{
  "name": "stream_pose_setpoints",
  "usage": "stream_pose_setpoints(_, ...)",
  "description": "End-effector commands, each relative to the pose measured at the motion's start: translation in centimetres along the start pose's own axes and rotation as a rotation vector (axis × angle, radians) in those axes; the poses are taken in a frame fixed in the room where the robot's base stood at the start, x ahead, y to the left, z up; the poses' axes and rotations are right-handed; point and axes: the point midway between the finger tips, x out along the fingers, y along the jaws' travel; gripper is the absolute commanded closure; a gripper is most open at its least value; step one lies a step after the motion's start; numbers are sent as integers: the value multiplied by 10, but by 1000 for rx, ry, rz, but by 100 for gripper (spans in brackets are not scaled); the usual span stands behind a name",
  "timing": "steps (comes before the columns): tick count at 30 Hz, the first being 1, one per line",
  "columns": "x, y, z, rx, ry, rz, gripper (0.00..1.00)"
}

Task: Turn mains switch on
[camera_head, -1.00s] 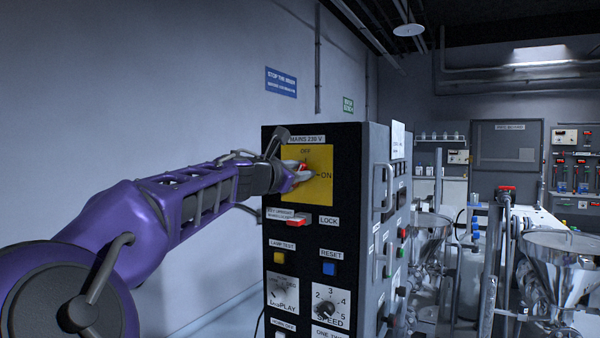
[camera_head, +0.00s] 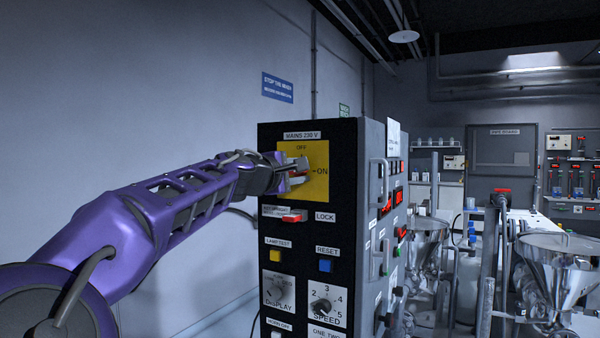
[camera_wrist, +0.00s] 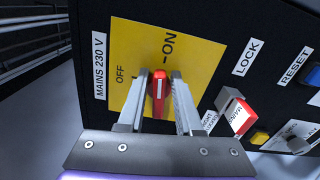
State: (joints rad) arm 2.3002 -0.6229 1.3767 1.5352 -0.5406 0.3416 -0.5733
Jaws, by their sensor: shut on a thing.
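The mains switch is a red handle with a white stripe (camera_wrist: 158,90) on a yellow plate (camera_wrist: 190,55). In the wrist view its long side runs up the picture, toward the ON label; OFF is to the left. My gripper (camera_wrist: 162,78) has one finger on each side of the handle and is shut on it. In the head view my gripper (camera_head: 298,172) reaches the yellow plate (camera_head: 318,185) from the left. It hides most of the handle there. OFF is at the plate's top and ON at its right.
Below the plate on the black panel are a red-tipped LOCK lever (camera_head: 292,217), a yellow lamp-test button (camera_head: 275,256), a blue RESET button (camera_head: 326,265) and dials. Steel hoppers (camera_head: 558,250) stand at the right.

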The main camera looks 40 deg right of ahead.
Motion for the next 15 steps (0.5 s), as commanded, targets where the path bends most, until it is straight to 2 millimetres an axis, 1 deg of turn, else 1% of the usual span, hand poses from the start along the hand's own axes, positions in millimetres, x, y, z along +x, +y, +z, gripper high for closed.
stream_pose_setpoints(6, 0, -3, -1, 98, 1, -2, 100)
stream_pose_setpoints(15, 0, -4, -2, 151, 1, -2, 100)
